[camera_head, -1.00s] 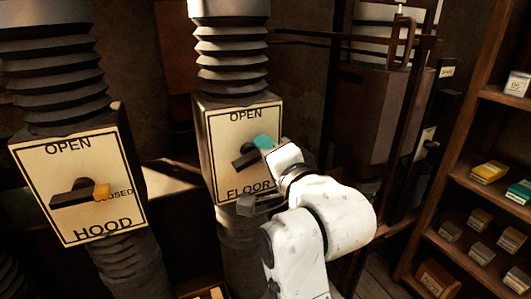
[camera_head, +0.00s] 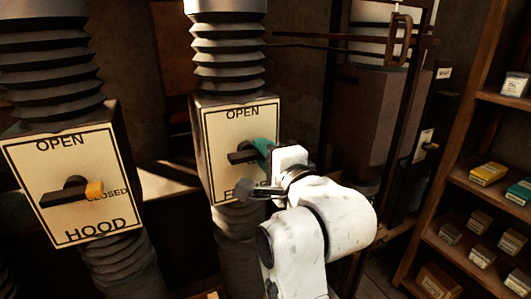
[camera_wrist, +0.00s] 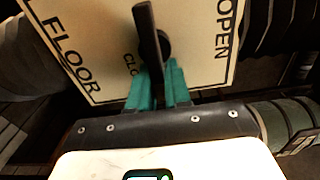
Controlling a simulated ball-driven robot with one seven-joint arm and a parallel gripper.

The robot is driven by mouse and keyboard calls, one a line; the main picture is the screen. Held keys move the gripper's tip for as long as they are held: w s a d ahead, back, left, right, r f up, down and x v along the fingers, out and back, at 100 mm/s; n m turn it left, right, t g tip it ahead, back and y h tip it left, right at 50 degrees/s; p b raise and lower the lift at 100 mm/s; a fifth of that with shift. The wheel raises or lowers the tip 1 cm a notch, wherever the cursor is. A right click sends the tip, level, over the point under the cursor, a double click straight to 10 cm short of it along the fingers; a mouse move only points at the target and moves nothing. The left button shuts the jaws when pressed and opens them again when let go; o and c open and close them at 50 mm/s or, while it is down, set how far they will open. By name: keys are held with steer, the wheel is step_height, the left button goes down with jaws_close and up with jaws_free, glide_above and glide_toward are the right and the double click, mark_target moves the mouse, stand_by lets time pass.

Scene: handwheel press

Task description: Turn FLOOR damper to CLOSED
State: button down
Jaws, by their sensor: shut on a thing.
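The FLOOR damper (camera_head: 215,150) is a pale plate with OPEN at the top and FLOOR at the bottom, partly covered by my arm. Its dark lever (camera_head: 240,156) lies roughly level across the hub. In the wrist view the lever (camera_wrist: 147,30) runs up the picture, crossing the line between OPEN and FLOOR, beside the partly hidden CLOSED lettering. My gripper (camera_wrist: 158,80) has teal fingers on either side of the lever's near end and is shut on it. In the head view my gripper (camera_head: 263,148) is at the lever's right end.
The HOOD damper (camera_head: 110,160) stands to the left, its orange-tipped lever (camera_head: 72,192) level at CLOSED. Ribbed ducts (camera_head: 228,50) run above and below the plates. A shelf (camera_head: 455,180) with small boxes stands at the right. A dark cabinet (camera_head: 375,115) stands behind my arm.

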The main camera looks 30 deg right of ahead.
steer(key=shift+w+a+f, duration=0.1)
steer(key=shift+a+f, duration=0.2)
steer(key=c, duration=1.2)
jaws_free()
steer(key=shift+a+r, duration=0.1)
steer(key=shift+r, duration=0.05)
steer(key=shift+o, duration=0.2)
steer(key=shift+s, duration=0.55)
steer(key=s+p, duration=0.7)
steer(key=s, duration=0.2)
steer(key=shift+s, duration=0.35)
